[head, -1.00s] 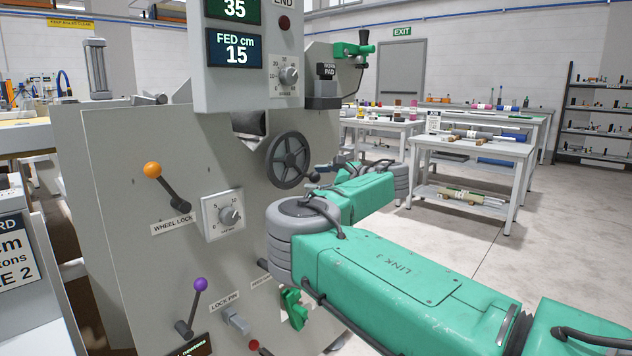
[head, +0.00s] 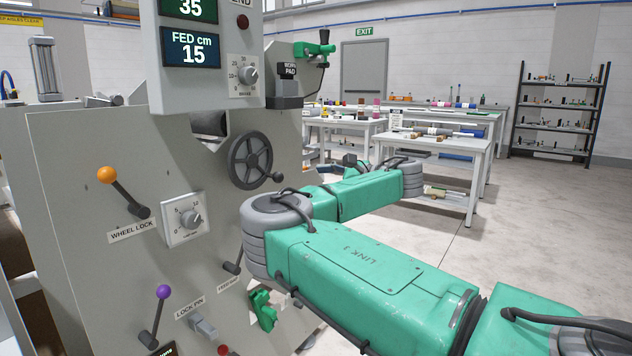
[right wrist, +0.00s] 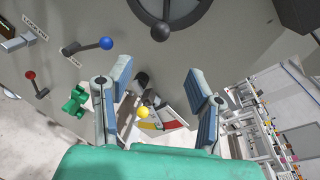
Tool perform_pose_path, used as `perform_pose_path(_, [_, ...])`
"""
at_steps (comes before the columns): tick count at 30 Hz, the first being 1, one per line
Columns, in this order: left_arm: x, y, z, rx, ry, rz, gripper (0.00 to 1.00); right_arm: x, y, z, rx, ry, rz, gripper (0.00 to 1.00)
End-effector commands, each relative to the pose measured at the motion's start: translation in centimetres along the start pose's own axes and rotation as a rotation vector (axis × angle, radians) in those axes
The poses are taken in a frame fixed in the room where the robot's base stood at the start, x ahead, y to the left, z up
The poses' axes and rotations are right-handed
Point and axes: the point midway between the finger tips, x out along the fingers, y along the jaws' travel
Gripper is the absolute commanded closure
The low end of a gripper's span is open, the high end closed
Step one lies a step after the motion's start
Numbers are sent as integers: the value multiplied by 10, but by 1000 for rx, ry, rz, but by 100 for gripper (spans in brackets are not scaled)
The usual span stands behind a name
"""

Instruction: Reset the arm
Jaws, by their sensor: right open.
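My right arm (head: 345,265) is green with grey joint rings and crosses the head view from the lower right. Its elbow is in front of the grey machine panel, and the forearm (head: 370,190) points right, away from the panel. My right gripper (right wrist: 157,95) is open in the right wrist view, its two blue-grey fingers wide apart with nothing held. Beyond the gap lie a yellow ball (right wrist: 142,112) and a white, red and yellow panel (right wrist: 165,118), apart from the fingers. In the head view the fingers cannot be made out. My left gripper does not show.
The machine panel carries a handwheel (head: 251,161), an orange-knobbed lever (head: 107,174), a purple-knobbed lever (head: 163,292) and a green handle (head: 263,311). A blue-knobbed lever (right wrist: 106,43) shows left of the gripper. Tables (head: 440,148) stand behind; open floor lies right.

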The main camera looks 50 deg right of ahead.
Motion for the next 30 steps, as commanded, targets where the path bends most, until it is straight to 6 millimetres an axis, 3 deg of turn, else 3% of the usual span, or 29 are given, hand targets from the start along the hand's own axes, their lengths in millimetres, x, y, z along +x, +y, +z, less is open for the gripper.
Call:
perform_pose_path(11, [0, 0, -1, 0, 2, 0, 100, 0, 0, -3, 20, 1, -9, 53])
perform_pose_path(14, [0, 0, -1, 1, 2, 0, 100, -5, 2, -22, 161, 13, -75, 53])
perform_pose_path(17, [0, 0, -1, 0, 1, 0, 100, -14, 13, -65, 479, 31, -217, 53])
perform_pose_path(20, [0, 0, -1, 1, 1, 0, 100, -29, 48, -127, 931, 56, -410, 53])
perform_pose_path(24, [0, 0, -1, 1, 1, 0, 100, -49, 126, -197, 1519, 88, -671, 53])
perform_pose_path(27, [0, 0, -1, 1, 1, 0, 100, -62, 195, -230, 1874, 120, -854, 53])
perform_pose_path(30, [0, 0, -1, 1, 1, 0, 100, -76, 269, -247, 2181, 162, -1049, 53])
